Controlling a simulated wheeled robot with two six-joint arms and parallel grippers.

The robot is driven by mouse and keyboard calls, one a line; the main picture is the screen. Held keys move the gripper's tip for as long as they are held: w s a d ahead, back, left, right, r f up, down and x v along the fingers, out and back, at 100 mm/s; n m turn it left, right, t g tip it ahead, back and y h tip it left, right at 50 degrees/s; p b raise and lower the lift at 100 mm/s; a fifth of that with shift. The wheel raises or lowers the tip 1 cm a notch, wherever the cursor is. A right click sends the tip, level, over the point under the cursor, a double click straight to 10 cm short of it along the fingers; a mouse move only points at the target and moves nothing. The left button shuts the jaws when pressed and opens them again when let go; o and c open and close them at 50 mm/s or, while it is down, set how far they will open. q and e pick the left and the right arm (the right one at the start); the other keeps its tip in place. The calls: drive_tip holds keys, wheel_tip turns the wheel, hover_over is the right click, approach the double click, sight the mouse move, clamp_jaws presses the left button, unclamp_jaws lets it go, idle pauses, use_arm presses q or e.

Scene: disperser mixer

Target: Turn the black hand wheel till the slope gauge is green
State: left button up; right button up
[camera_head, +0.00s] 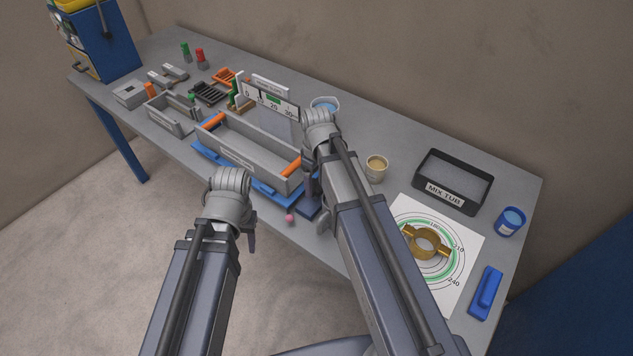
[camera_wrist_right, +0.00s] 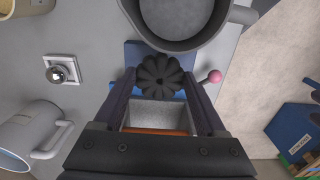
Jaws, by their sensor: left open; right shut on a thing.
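The black hand wheel (camera_wrist_right: 160,82) shows in the right wrist view, a dark lobed knob in front of a blue base. My right gripper (camera_wrist_right: 158,90) is shut on it, one finger on each side. In the head view my right gripper (camera_head: 312,182) is beside the right end of the grey trough, and my arm hides the wheel. The slope gauge (camera_head: 270,101) is a white panel behind the trough with numbers from 0 to 30 and a green band. I cannot make out its pointer. My left gripper (camera_head: 250,237) is open in front of the table, largely hidden by its wrist.
The grey trough (camera_head: 240,146) with orange handles stands on a blue base (camera_head: 226,167). A pink ball knob (camera_head: 290,217) sticks out at the front.

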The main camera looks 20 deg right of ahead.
sight(316, 186)
drive_tip(key=shift+a+m, duration=0.1)
drive_tip(key=shift+m, duration=2.2)
drive_tip(key=shift+c, duration=0.2)
drive_tip(key=o, duration=1.3)
drive_tip(key=shift+r, duration=0.1)
wheel_tip(316, 186, up, 8)
drive_tip(key=p, duration=0.8)
drive_tip(key=shift+f, duration=0.2)
